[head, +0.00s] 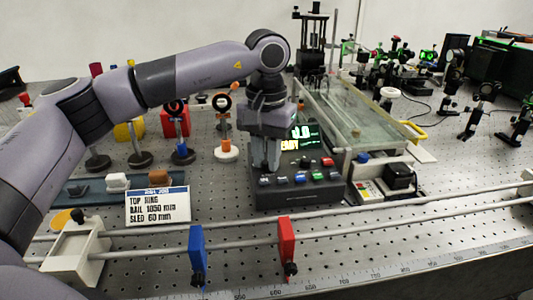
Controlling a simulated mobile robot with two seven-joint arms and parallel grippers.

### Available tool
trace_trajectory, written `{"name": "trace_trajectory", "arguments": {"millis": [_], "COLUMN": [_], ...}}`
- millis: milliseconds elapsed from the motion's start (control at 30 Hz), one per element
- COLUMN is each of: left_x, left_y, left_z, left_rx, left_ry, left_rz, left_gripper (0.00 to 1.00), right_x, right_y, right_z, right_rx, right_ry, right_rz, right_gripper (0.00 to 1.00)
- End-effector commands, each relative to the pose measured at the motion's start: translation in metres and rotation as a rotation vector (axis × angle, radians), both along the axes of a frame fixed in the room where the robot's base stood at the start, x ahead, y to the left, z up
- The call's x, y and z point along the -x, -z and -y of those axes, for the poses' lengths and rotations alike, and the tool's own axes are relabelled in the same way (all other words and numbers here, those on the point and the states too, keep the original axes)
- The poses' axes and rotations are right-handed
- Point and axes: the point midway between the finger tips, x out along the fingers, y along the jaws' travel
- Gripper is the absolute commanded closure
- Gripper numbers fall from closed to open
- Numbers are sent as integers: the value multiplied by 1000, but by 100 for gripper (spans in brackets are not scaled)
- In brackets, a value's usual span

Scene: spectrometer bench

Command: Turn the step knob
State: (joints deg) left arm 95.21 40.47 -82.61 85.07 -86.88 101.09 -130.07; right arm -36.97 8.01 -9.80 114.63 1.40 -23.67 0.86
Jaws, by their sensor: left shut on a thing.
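A dark control box (300,198) stands on the bench near the middle, with a lit display (300,131) and several coloured buttons on its sloped face. My left gripper (266,168) points down at the left part of that face, its fingers closed together on the step knob. The knob itself is hidden by the fingers, so its angle cannot be read. The display is partly covered by my gripper; green digits and yellow letters show on it. My right gripper is not in view.
A white sign (158,206) stands left of the box. In front run two rails with a blue clamp (197,255) and a red clamp (287,248). A glass tank (365,125) stands to the right. Posts with ring mounts stand behind my arm.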

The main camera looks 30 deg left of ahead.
Motion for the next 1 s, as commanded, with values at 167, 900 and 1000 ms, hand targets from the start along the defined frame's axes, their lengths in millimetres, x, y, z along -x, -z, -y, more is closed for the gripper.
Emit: {"name": "trace_trajectory", "arguments": {"millis": [167, 900, 1000], "left_x": [-1, -1, -1], "left_y": [-1, -56, -66], "left_z": [0, 0, 0], "left_rx": [1, 2, 0], "left_ry": [-3, -3, -3], "left_rz": [4, 5, 4], "left_gripper": [69, 53, 53], "right_x": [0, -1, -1], "right_y": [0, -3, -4], "right_z": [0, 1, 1], "right_rx": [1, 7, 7], "right_ry": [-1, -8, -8], "right_rz": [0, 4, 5], "right_gripper": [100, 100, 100]}}
